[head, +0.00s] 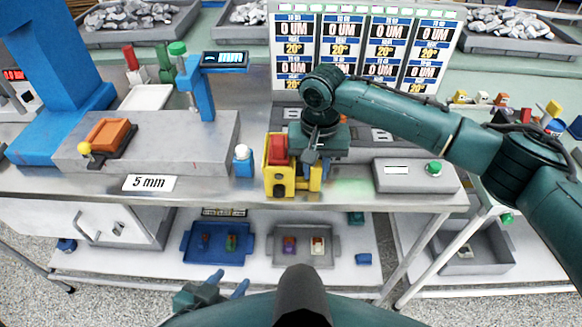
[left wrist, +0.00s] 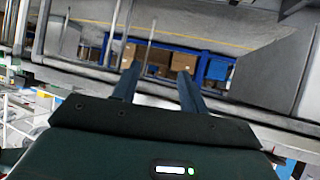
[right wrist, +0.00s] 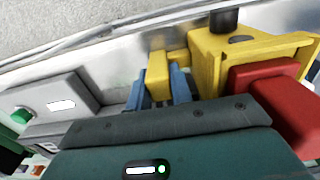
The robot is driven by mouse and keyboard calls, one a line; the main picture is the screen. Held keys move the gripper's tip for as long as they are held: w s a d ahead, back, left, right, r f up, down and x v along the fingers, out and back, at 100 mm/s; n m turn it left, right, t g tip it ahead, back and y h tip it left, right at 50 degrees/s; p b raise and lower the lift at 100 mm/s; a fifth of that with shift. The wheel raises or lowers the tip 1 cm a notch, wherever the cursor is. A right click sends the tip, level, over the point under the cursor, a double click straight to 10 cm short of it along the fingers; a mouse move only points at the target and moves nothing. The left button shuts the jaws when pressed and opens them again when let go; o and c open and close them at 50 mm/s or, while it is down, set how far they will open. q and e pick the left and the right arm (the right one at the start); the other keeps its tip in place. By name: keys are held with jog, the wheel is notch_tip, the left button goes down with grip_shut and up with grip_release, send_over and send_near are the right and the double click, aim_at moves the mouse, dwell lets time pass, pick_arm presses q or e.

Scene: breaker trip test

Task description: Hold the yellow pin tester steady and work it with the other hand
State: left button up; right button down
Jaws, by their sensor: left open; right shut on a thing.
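The yellow pin tester (head: 273,186) stands near the front edge of the grey bench, with a red block (head: 278,150) on top. In the right wrist view the tester's yellow body (right wrist: 208,62) and its red block (right wrist: 272,90) are close by on the right. My right gripper (head: 311,166) comes down at the tester's right side. Its blue fingers are shut on a yellow lug (right wrist: 158,78) of the tester. My left gripper (head: 226,286) is open and empty, low in front of the bench, well apart from the tester. The left wrist view shows no tester between its fingers (left wrist: 158,84).
A blue and white bottle (head: 243,162) stands left of the tester. A grey box with a green button (head: 415,176) is to its right. A display board (head: 365,50) stands behind. Blue (head: 213,258) and grey (head: 276,260) trays lie on the lower shelf.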

pick_arm(q)
grip_shut()
dwell(1.5)
